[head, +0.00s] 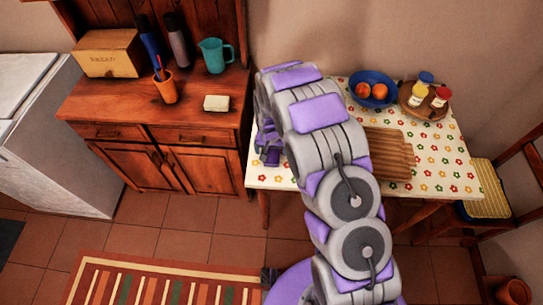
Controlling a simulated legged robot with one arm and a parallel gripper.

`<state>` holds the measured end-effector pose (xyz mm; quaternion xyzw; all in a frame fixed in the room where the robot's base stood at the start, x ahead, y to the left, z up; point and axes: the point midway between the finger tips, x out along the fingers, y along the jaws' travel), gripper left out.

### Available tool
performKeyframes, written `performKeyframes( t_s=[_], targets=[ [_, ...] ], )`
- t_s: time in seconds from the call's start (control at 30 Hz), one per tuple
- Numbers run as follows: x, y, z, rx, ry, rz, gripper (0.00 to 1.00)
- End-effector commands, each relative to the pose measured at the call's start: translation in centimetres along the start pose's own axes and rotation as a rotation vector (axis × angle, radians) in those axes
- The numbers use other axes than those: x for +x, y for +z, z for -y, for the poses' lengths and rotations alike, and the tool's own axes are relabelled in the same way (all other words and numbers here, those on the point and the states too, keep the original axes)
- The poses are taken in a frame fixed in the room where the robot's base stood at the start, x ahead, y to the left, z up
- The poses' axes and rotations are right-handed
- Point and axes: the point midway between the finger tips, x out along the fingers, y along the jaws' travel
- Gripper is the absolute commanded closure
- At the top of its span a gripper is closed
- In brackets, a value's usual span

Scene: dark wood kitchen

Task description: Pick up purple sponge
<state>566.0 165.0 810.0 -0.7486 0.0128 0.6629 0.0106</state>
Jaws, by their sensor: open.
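No purple sponge can be made out; my arm hides part of the flowered table (444,172), and the only purple I see is on my own arm and gripper. A pale cream block (216,103), perhaps a sponge, lies on the wooden cabinet top. My gripper (268,153) is at the left end of the flowered table, beside my arm and pointing down. It is open, and I see nothing held in it. Its fingertips are small and partly hidden here.
The cabinet (120,110) holds a bread box (108,53), two dark bottles, a teal jug (215,55) and an orange cup (165,87). The table holds a blue fruit bowl (372,88), a round jar tray (411,104) and a cutting board (390,155). A chair stands right.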

Motion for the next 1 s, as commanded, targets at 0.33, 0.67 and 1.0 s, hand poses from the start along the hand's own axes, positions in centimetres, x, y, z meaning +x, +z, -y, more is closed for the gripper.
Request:
performKeyframes(
  t_s=[0.33,0.67,1.0],
  targets=[
    [2.8,0.2,-0.1,0.001,0.0,0.002,0.06],
    [2.8,0.1,-0.1,0.001,0.0,0.001,0.3],
    [2.7,0.1,-0.1,0.001,0.0,0.001,0.63]
  ],
)
